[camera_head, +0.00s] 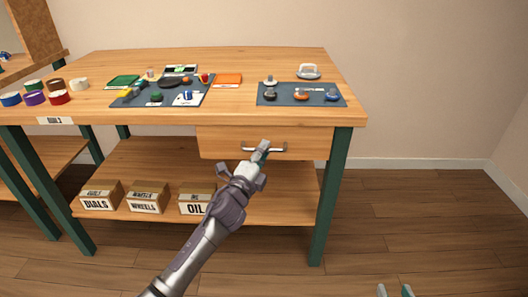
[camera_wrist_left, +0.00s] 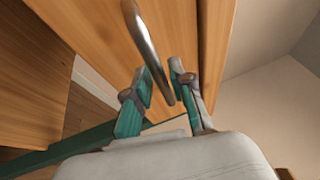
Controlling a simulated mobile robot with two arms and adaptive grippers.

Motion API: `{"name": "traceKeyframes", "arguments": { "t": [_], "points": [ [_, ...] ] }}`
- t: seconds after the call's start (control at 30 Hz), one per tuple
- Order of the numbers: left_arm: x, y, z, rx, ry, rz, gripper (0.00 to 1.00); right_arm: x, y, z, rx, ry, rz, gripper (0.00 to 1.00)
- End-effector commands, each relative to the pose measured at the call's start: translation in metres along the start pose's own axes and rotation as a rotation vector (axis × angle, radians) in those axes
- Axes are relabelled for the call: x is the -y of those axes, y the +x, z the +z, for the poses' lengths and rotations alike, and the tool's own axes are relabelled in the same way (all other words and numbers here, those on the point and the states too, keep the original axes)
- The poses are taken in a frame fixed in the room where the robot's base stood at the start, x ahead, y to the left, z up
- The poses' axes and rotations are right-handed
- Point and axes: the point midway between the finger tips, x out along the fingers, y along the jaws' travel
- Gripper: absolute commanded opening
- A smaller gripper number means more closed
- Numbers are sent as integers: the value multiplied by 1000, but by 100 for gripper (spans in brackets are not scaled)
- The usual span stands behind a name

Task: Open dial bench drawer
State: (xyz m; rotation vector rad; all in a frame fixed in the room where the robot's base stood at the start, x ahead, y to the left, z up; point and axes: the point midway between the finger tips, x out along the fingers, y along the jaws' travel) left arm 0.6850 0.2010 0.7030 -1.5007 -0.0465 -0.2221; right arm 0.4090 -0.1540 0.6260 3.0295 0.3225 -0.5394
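The bench drawer (camera_head: 220,143) is a wooden front under the right part of the bench top, and it looks closed. Its metal bar handle (camera_head: 280,150) runs across the front. My left gripper (camera_head: 264,147) is at the middle of the handle. In the left wrist view, the handle (camera_wrist_left: 146,38) passes between the two green-padded fingers of my left gripper (camera_wrist_left: 158,74). The fingers are apart, with a gap visible beside the bar, closer to the right finger. My right gripper (camera_head: 394,289) shows only its fingertips at the bottom edge, apart and empty.
Boxes marked dials (camera_head: 97,204), wheels (camera_head: 146,206) and oil (camera_head: 195,209) stand on the lower shelf. Floor to the right is clear.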

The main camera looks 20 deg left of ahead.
Motion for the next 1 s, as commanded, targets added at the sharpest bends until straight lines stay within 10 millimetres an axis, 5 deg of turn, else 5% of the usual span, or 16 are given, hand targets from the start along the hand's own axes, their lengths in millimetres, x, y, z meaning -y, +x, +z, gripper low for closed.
{"name": "traceKeyframes", "arguments": {
  "t": [0.37,0.53,1.0],
  "points": [
    [0,6,0,0,-1,0,23,1,1,-5,-27,0,-2,40],
    [0,6,0,0,-1,0,0,1,1,-5,-26,0,-1,40],
    [0,4,-1,-1,-1,1,0,1,1,-4,-20,0,-1,40]
  ]
}}
